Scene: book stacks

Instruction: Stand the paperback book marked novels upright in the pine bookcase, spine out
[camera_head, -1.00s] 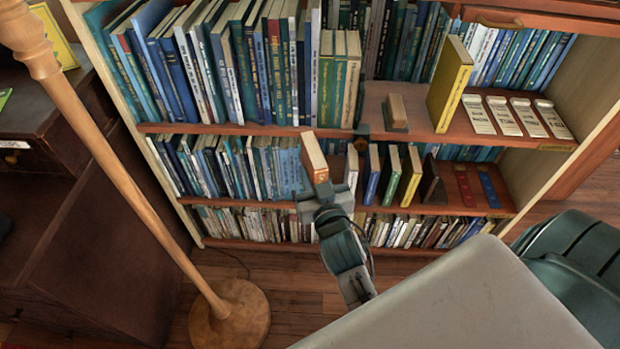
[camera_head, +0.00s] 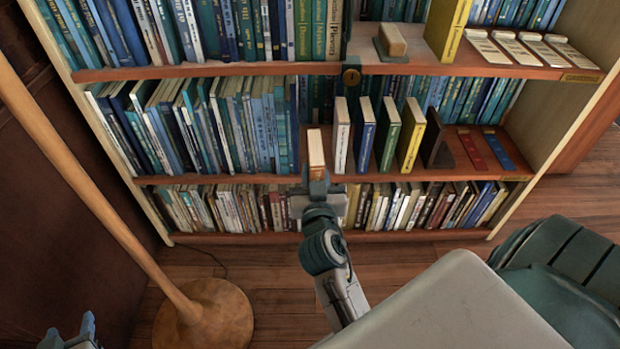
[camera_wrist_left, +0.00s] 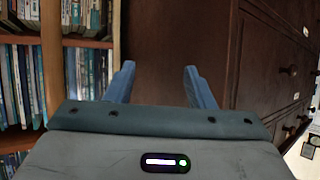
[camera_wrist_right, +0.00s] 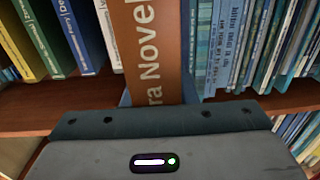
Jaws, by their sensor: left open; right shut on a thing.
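The paperback marked novels has an orange-brown spine with "Novel" lettering, seen close in the right wrist view (camera_wrist_right: 158,50). In the head view the book (camera_head: 316,150) is upright at the gap on the middle shelf of the pine bookcase (camera_head: 545,115), between the blue row and a white book. Its spine faces me; how deep it sits is unclear. My right gripper (camera_head: 318,187) is shut on its spine end, at the shelf's front edge. My left gripper (camera_head: 70,331) is open and empty at the lower left; its fingers show in the left wrist view (camera_wrist_left: 161,84).
Blue books (camera_head: 240,125) stand left of the gap. White (camera_head: 341,135), blue, green and yellow books stand spaced to the right. A wooden lamp pole (camera_head: 100,205) rises at left from a round base (camera_head: 205,315). A dark drawer cabinet (camera_wrist_left: 265,60) is near my left gripper.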

